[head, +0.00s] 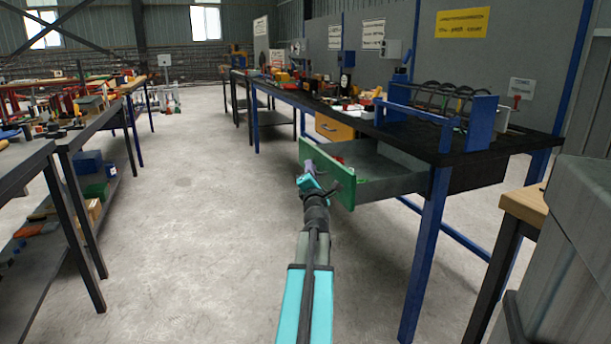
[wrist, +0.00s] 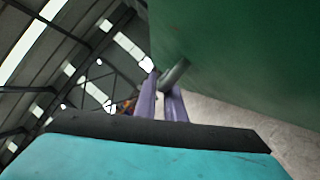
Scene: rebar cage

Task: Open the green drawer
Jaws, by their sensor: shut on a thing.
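The green drawer front (head: 328,175) stands out from under the black-topped workbench in the head view, with the grey drawer body (head: 375,170) showing behind it. The drawer is open and a red thing lies inside near the front. In the wrist view the green front (wrist: 240,50) fills the upper right. My gripper (head: 309,170) is at the outer face of the drawer front. In the wrist view its purple fingers (wrist: 163,95) are shut on the grey bar handle (wrist: 174,74). Most of the handle is hidden in the head view.
The workbench (head: 450,150) has blue legs and carries tools and a blue rack (head: 440,110). A yellow drawer front (head: 334,128) sits further back. Tables (head: 60,150) with clutter line the left. A grey cabinet (head: 580,240) is close at right. The concrete floor (head: 190,220) between is clear.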

